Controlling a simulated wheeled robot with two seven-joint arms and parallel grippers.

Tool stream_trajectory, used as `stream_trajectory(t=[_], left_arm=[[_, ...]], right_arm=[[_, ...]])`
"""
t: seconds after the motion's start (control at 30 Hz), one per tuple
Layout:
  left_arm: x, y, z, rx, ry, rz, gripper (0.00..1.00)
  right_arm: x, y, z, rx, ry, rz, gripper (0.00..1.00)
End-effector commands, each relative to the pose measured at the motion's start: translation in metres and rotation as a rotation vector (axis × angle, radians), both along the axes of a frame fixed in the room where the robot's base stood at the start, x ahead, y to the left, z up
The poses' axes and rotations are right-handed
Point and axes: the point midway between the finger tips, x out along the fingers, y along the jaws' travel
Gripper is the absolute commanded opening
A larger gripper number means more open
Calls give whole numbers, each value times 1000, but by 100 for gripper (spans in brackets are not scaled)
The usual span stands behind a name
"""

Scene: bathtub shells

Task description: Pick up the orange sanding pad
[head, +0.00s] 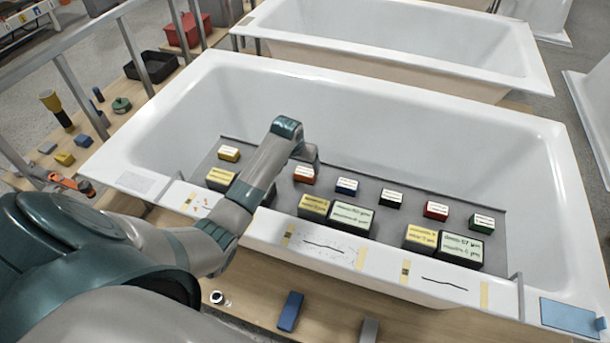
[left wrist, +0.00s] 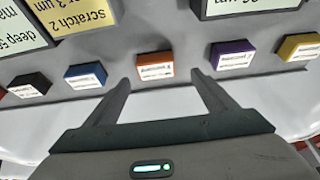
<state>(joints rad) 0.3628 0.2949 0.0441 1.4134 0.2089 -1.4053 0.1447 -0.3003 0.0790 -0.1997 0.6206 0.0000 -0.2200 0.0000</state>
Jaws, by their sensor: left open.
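The orange sanding pad (head: 304,175) is a small block with a white label, lying on the grey mat (head: 410,190) inside the near bathtub. My left gripper (head: 312,163) is over the row of pads, close to the orange one, and partly hidden by its own wrist in the head view. In the left wrist view the orange pad (left wrist: 155,68) lies ahead of the open fingers (left wrist: 160,80), roughly centred between their tips, with nothing held. Whether the fingertips are beside it or short of it is hard to tell. My right gripper is not in view.
In the left wrist view a blue pad (left wrist: 86,76) and a purple pad (left wrist: 232,54) flank the orange one. Larger labelled blocks (head: 351,218) stand in a parallel row. The white tub wall (head: 330,258) rises on the near side. Loose tools lie on the bench outside.

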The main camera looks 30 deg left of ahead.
Motion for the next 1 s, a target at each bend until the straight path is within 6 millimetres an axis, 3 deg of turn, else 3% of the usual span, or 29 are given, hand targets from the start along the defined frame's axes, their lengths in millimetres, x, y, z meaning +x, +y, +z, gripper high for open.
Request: stream_trajectory(t=[0.53,1.0], left_arm=[[17,-3,-43,0,2,0,78],[19,-3,-46,0,0,0,78]], right_arm=[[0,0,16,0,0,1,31],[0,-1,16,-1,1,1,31]])
